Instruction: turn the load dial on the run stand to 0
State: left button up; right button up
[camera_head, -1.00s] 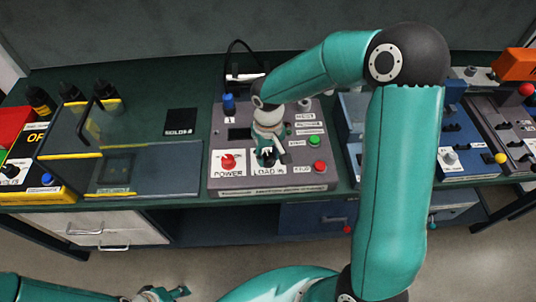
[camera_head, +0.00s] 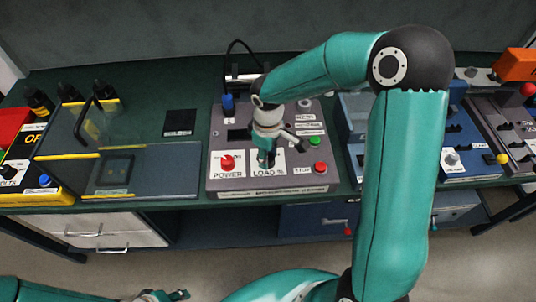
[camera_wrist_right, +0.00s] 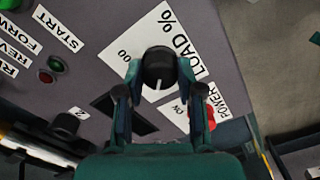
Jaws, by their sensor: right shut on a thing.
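The load dial (camera_wrist_right: 160,66) is a round black knob with a white pointer line on the white LOAD % plate. In the right wrist view its pointer is toward the picture bottom, between the "00" figures at left and a partly hidden mark at lower right. My right gripper (camera_wrist_right: 160,82) is shut on the dial, one finger on each side. In the head view my right gripper (camera_head: 267,158) comes down over the LOAD plate and hides most of the dial. My left gripper (camera_head: 165,296) is low at the bottom edge, partly cut off; its jaw opening is unclear.
The grey run stand (camera_head: 230,185) also has a red POWER knob (camera_head: 228,162), a green button (camera_head: 314,142), a red button (camera_head: 319,167) and a blue knob (camera_head: 228,104). A clear, yellow-edged cover (camera_head: 150,178) lies left; other consoles stand right.

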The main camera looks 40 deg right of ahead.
jog(key=shift+w, duration=0.1)
jog(key=o, duration=1.2)
jog(key=shift+c, duration=0.2)
notch_tip(320, 180, up, 12)
